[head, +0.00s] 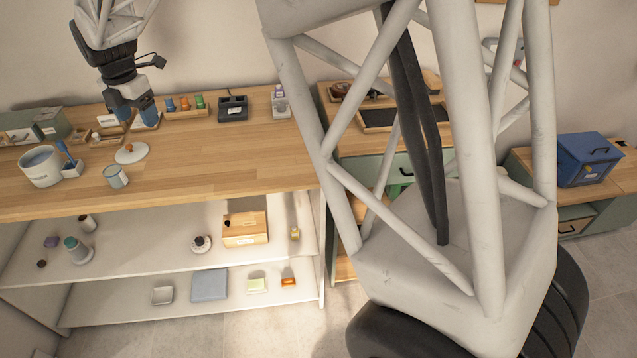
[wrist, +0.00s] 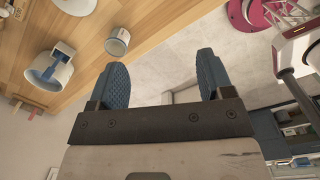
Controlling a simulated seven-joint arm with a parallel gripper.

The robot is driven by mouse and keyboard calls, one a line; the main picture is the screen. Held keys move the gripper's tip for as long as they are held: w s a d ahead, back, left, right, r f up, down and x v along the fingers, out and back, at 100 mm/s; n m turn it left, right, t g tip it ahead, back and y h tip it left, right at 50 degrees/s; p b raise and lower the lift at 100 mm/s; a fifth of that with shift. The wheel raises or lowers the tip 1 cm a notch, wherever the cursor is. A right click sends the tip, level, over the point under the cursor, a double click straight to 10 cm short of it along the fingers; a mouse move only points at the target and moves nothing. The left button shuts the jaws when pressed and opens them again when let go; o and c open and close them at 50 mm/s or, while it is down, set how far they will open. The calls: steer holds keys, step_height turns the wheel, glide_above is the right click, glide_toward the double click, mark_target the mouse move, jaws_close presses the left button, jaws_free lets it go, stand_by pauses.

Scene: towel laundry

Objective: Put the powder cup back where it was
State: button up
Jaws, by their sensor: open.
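A small grey-white cup (head: 116,176), likely the powder cup, stands on the wooden worktop, in front of a round white lid (head: 131,152). It also shows in the wrist view (wrist: 117,42). My gripper (head: 138,112) is over the back of the worktop, with its blue fingers pointing down near a small white tray (head: 146,122). The cup is apart from it, nearer the front edge. In the wrist view the fingers (wrist: 162,82) are wide apart with nothing between them. I cannot tell what the cup contains.
A white pot (head: 40,168) stands left of the cup, with a blue-handled brush in a small holder (head: 71,167) beside it. A rack of coloured pegs (head: 185,106) and a black box (head: 233,108) stand at the back. The worktop right of the cup is clear.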

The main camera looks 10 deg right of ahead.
steer(key=s+d+r+m, duration=0.3)
steer(key=s+d+m, duration=0.15)
steer(key=d, duration=0.55)
steer(key=s+d+r+m+t, duration=0.1)
steer(key=s+d+r+m, duration=0.3)
steer(key=d, duration=0.6)
steer(key=s+d+r+m, duration=0.1)
steer(key=s+d+m, duration=0.2)
steer(key=d+m, duration=0.5)
steer(key=s+d+f+m, duration=0.2)
steer(key=s+d+m, duration=0.5)
steer(key=s+d, duration=0.3)
steer(key=s+d+f+m+t, duration=0.1)
steer(key=s+d+f+m, duration=0.2)
steer(key=s+d+m, duration=0.4)
steer(key=s+d, duration=0.4)
steer(key=s, duration=0.2)
steer(key=shift+s+f, duration=0.2)
steer(key=shift+f, duration=0.15)
